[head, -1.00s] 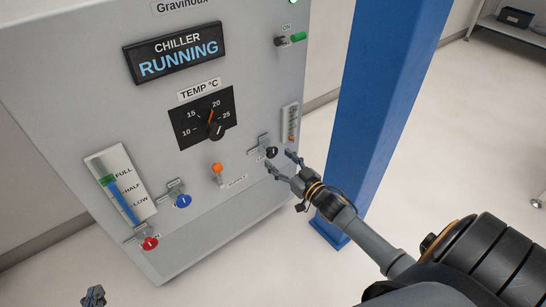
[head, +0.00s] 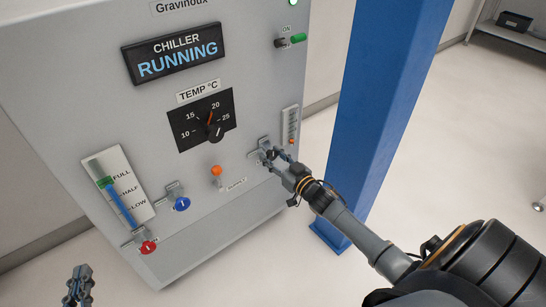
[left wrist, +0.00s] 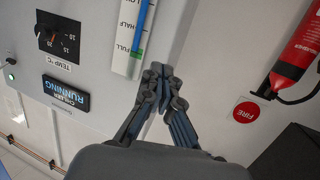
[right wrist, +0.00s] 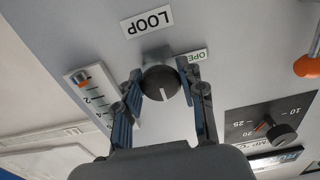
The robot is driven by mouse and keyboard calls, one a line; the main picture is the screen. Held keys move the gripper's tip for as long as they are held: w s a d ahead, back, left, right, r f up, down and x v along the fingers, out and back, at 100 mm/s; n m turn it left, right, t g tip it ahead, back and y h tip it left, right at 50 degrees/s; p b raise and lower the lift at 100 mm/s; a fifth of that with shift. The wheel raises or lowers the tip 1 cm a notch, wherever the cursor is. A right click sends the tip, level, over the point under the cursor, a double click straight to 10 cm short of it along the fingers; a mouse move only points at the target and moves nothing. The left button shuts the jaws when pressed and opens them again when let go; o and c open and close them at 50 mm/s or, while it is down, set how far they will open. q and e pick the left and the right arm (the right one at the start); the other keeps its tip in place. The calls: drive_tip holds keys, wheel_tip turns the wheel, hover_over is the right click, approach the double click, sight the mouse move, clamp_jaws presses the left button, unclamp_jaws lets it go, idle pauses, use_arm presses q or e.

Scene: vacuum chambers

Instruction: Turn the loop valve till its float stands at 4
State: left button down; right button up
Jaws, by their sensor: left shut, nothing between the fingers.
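The loop valve is a round black knob (right wrist: 160,83) with a white line, under the LOOP label (right wrist: 147,22) in the right wrist view. My right gripper (right wrist: 161,72) has its fingers apart, one on each side of the knob; I cannot tell whether they touch it. In the head view my right gripper (head: 269,155) covers most of the valve. The loop gauge (head: 290,122) has an orange float (right wrist: 82,79) near its low end, below the 2 mark. My left gripper (head: 79,283) is shut and empty, low at the left; its fingertips (left wrist: 158,72) show in the left wrist view.
The chiller panel also bears a temperature dial (head: 216,131), an orange-topped lever (head: 216,171), a blue knob (head: 182,204), a red knob (head: 148,247) and a level gauge (head: 118,188). A blue post (head: 378,110) stands close at the right of the chiller.

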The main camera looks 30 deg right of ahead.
drive_tip(key=n+p, duration=0.1)
drive_tip(key=n, duration=0.2)
drive_tip(key=shift+n+p, duration=0.3)
drive_tip(key=shift+n, duration=0.1)
use_arm(q)
drive_tip(key=s+a+f+g+y, duration=0.1)
drive_tip(key=s+f+g, duration=0.2)
drive_tip(key=f, duration=0.3)
drive_tip(key=shift+s+a+f+g, duration=0.25)
drive_tip(key=shift+a+g, duration=0.15)
drive_tip(key=shift+g, duration=0.3)
use_arm(e)
drive_tip(key=o, duration=1.2)
use_arm(q)
drive_tip(key=shift+w, duration=0.1)
use_arm(e)
drive_tip(key=s, duration=0.8)
drive_tip(key=s+d, duration=0.1)
drive_tip(key=s, duration=0.3)
